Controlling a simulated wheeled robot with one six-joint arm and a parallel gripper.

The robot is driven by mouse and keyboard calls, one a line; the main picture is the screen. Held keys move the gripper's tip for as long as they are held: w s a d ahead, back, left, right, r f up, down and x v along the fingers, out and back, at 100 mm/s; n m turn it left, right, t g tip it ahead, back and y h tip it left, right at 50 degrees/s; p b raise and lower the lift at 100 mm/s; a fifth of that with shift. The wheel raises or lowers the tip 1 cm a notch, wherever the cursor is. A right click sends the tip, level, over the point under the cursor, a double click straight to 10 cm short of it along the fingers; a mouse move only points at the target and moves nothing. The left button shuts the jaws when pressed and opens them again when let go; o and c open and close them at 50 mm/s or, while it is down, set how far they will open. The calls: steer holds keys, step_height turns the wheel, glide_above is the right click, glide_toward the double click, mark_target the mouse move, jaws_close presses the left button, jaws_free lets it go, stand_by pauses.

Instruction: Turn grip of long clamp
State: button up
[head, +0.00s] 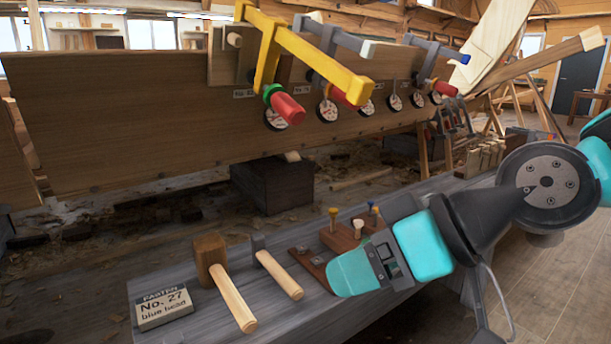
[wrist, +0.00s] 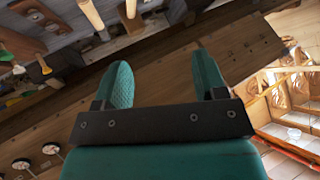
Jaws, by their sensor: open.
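A yellow clamp (head: 318,60), the longest-looking one, hangs over the top of the wooden plank in the head view. Its red grip (head: 287,107) with a green collar sticks out toward me. Darker blue-grey clamps with red grips hang farther right, one grip (head: 445,88) at the far end. My gripper (head: 350,274) is low over the bench at the right, well apart from the clamps. In the wrist view my gripper (wrist: 163,75) shows two spread teal fingers with nothing between them. I cannot make out the clamp grip in the wrist view.
Round dials (head: 327,110) line the plank (head: 150,110). The bench (head: 205,318) below my gripper holds a mallet (head: 232,300), another handled tool (head: 278,275), a label block (head: 164,307) and colored pegs (head: 358,228). The space between bench and plank looks open.

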steer(key=s+d+r+m+g+h+p, duration=0.1)
steer(key=s+d+m+g+h+p, duration=0.1)
steer(key=s+d+g+h+p, duration=0.5)
step_height(320, 180, up, 36)
steer(key=s+d+t+y+p, duration=0.1)
steer(key=s+t+p, duration=0.1)
steer(key=p, duration=3.2)
steer(key=shift+d+t, duration=0.25)
steer(key=shift+t, duration=0.45)
steer(key=shift+f, duration=0.15)
